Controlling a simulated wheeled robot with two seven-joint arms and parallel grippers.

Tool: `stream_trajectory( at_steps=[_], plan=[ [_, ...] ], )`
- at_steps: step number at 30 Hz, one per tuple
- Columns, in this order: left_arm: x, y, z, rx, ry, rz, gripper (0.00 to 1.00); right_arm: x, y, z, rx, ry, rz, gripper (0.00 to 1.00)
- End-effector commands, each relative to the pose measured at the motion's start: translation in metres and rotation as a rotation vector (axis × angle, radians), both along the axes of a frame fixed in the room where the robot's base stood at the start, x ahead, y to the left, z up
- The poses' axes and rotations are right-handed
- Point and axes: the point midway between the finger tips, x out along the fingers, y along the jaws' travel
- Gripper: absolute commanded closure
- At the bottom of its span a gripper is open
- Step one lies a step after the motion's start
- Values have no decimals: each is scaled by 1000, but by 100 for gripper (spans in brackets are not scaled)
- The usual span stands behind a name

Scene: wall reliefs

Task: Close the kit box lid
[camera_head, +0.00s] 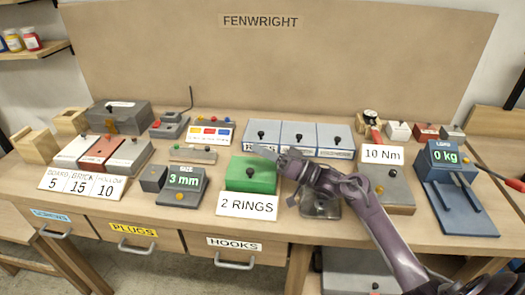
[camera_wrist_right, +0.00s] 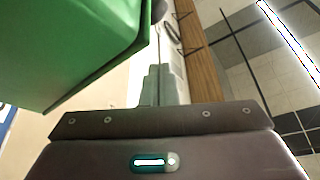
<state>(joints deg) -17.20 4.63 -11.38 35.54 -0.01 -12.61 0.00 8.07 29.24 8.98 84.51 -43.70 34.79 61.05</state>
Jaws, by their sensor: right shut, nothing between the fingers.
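A green box (camera_head: 252,174) with a small black knob on top stands at the middle of the bench, behind a "2 RINGS" card (camera_head: 247,204). It looks like the kit box, but no label says so. Its top looks flat; I cannot tell a separate lid or a gap. My right gripper (camera_head: 268,152) is shut and empty, just behind and above the box's right back edge, its fingers pointing left. In the right wrist view the green box (camera_wrist_right: 85,45) fills the upper left, beside the shut fingers (camera_wrist_right: 159,85). My left gripper is not in view.
A dark grey case (camera_head: 121,116) stands at the back left. Grey-blue boxes (camera_head: 300,137) with black knobs stand behind my gripper. A grey "3 mm" gauge (camera_head: 184,183) is left of the green box. A blue scale (camera_head: 449,178) is at the right.

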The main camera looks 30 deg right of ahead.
Motion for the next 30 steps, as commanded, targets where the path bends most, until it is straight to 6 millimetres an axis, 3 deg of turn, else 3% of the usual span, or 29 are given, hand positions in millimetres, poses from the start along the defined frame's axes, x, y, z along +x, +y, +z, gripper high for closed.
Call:
stream_trajectory(
  at_steps=[7, 11, 30],
  plan=[
    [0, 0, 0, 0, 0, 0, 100, 0, 0, 1, 1, 1, 0, 100],
    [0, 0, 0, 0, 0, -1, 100, 0, 0, 12, -1, -2, 0, 100],
    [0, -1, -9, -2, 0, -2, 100, 0, 0, 161, -2, -6, 0, 100]
  ],
)
